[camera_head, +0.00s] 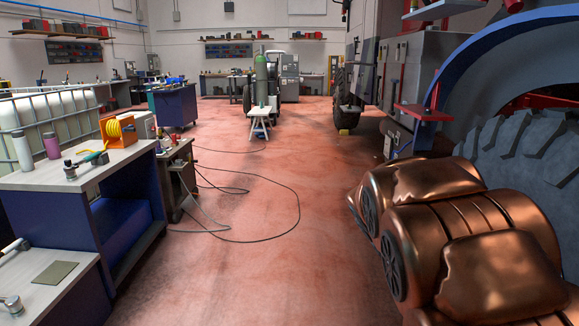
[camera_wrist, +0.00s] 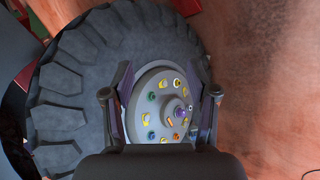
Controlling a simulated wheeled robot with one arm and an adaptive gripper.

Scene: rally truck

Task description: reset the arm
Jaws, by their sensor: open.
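My gripper (camera_wrist: 163,82) shows in the wrist view with its two dark fingers spread wide. It is open, and nothing is seen held between the fingers. Beyond the fingers is the grey hub (camera_wrist: 140,88) of a large black tyre (camera_wrist: 70,95), with several yellow, green and blue nuts on it. The fingers appear apart from the hub, though the exact gap cannot be told. In the head view, copper-coloured rounded links of my arm fill the lower right. My gripper is not visible there.
A large tyre (camera_head: 535,140) under a blue fender (camera_head: 447,88) stands at the right. Workbenches with a white-topped bench (camera_head: 110,165) line the left. A green cylinder (camera_head: 261,82) stands farther back. A black cable (camera_head: 298,205) lies on the mostly clear red floor (camera_head: 300,260).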

